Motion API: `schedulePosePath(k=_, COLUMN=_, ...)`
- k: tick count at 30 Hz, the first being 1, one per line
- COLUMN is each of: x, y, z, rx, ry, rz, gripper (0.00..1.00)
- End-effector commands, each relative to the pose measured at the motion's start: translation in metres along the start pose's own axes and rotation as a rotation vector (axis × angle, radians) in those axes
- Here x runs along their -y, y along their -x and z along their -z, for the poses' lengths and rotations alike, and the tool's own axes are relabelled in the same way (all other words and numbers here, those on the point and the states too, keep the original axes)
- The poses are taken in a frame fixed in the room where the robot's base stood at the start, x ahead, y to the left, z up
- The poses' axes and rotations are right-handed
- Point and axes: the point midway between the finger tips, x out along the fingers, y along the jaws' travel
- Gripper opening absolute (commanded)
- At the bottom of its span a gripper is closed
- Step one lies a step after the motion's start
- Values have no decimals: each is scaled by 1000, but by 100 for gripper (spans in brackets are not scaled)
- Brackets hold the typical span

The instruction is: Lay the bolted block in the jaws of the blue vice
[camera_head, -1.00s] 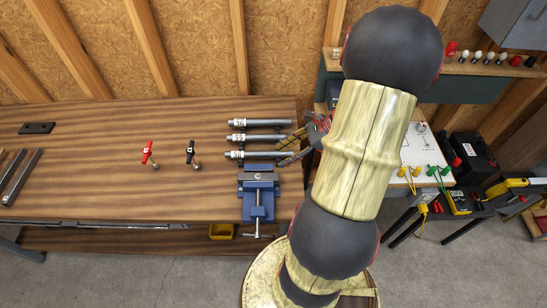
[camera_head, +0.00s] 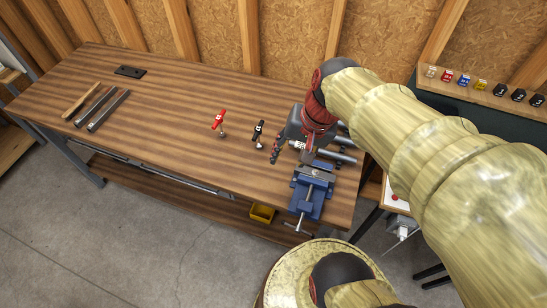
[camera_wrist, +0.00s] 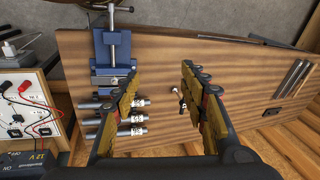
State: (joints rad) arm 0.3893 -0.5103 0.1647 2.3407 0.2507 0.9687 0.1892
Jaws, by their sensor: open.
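The blue vice (camera_head: 313,192) stands at the table's front right edge, its screw handle toward the front. It also shows upside down in the wrist view (camera_wrist: 112,62). I cannot make out a block in its jaws. A small dark flat piece (camera_head: 130,71) lies at the table's back left; I cannot tell whether it is the bolted block. My gripper (camera_head: 290,153) is open, over the table just behind the vice, near the labelled pipes. In the wrist view its two fingers (camera_wrist: 160,75) stand wide apart with nothing between them.
Several labelled pipes (camera_wrist: 125,116) lie behind the vice. Long bars (camera_head: 108,110) lie at the far left. A yellow bin (camera_head: 262,213) sits below.

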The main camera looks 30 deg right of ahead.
Motion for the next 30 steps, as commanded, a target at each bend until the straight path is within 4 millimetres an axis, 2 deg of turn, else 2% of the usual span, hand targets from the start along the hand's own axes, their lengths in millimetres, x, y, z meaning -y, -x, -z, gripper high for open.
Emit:
schedulePosePath(k=1, x=11, y=10, z=-12, rx=-41, ry=127, rz=-5, gripper=43)
schedulePosePath(k=6, x=31, y=35, z=-39, rx=-164, ry=473, rz=-22, gripper=43)
schedulePosePath(k=12, x=41, y=52, z=-55, rx=-254, ry=693, rz=-26, gripper=43)
schedulePosePath(k=24, x=42, y=54, z=-57, rx=-269, ry=730, rz=-29, gripper=43)
schedulePosePath(k=30, x=37, y=35, z=-59, rx=-268, ry=728, rz=-29, gripper=43)
